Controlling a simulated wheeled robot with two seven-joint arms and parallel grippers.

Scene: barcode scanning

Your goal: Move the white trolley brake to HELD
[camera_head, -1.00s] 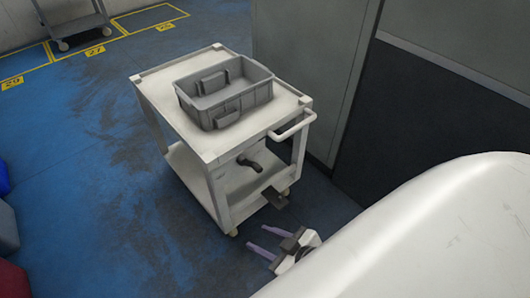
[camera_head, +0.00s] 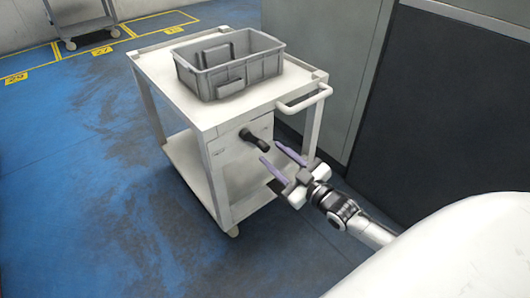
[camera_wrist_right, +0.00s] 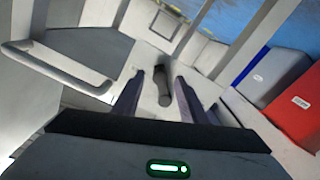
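The white trolley (camera_head: 215,128) stands in the middle of the head view, with its push handle (camera_head: 304,98) at the right end. A dark lever (camera_head: 255,140), the likely brake, sticks out from a pale panel below the top and slants down to the right. My right gripper (camera_head: 270,151) is open, its two purple fingers pointing at the lever's free end. In the wrist view the lever (camera_wrist_right: 164,88) shows between and beyond the parted fingertips; I cannot tell if they touch it. No HELD mark is legible. My left gripper is not in view.
A grey bin (camera_head: 228,68) sits on the trolley top. A grey cabinet wall (camera_head: 325,60) stands close behind and right. Blue floor (camera_head: 70,170) is open to the left. Another trolley (camera_head: 85,20) stands far back left.

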